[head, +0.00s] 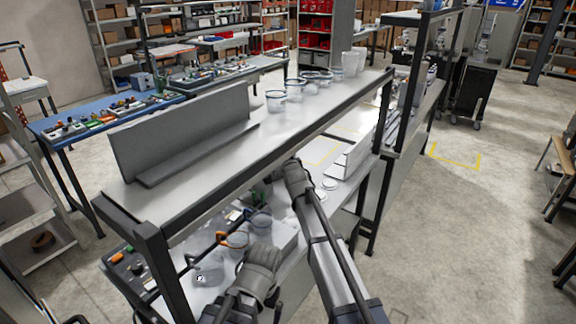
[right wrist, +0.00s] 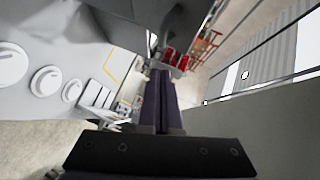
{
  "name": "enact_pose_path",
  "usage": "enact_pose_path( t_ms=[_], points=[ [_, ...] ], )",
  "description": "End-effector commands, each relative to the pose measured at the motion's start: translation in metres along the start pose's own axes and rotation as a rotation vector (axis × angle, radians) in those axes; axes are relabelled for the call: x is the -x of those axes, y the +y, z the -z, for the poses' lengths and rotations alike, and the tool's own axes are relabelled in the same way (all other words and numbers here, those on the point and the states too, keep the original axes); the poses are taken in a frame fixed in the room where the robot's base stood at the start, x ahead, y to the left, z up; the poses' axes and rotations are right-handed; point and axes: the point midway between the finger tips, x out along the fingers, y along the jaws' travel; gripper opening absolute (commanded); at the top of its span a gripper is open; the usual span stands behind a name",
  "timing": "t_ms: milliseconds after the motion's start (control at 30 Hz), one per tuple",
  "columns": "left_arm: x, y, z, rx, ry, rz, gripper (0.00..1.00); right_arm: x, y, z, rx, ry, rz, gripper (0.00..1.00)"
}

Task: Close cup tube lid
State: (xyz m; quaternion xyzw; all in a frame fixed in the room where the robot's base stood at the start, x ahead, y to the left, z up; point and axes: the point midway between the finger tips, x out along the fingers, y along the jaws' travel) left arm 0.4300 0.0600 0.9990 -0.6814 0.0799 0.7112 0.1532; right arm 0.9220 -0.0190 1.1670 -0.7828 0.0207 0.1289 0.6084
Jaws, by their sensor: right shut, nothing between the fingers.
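I cannot pick out the cup tube or its lid with certainty.
The upper shelf (head: 215,165) runs above the lower level and overhangs my right arm's end. It carries a grey upright panel (head: 185,130), several clear cups (head: 275,101) and white cups (head: 351,63). A dark post (head: 163,275) stands at front left.

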Motion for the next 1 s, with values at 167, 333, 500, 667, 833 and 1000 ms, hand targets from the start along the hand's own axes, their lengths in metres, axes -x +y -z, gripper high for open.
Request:
enact_pose_path(
  t_ms=[167, 333, 500, 667, 833, 1000],
  points=[
    [-0.009, 0.001, 0.001, 0.000, 0.000, 0.000, 1.00, -0.017, 0.001, -0.020, 0.001, -0.003, 0.001, 0.00],
    [-0.011, 0.001, 0.001, 0.000, 0.000, 0.000, 1.00, -0.022, 0.000, -0.026, 0.001, -0.002, 0.000, 0.00],
    [-0.011, 0.001, 0.001, 0.000, 0.000, 0.000, 1.00, -0.022, 0.000, -0.027, 0.002, -0.002, 0.000, 0.00],
    [-0.011, 0.001, 0.001, 0.000, 0.000, 0.000, 1.00, -0.022, 0.000, -0.027, 0.001, -0.002, 0.000, 0.00],
    [-0.006, 0.001, 0.000, 0.000, 0.000, 0.000, 1.00, -0.022, -0.003, -0.027, 0.009, -0.002, -0.008, 0.00],
    [0.003, 0.000, 0.000, 0.000, 0.000, 0.000, 1.00, -0.024, -0.008, -0.029, 0.037, -0.002, -0.036, 0.00]
  ],
)
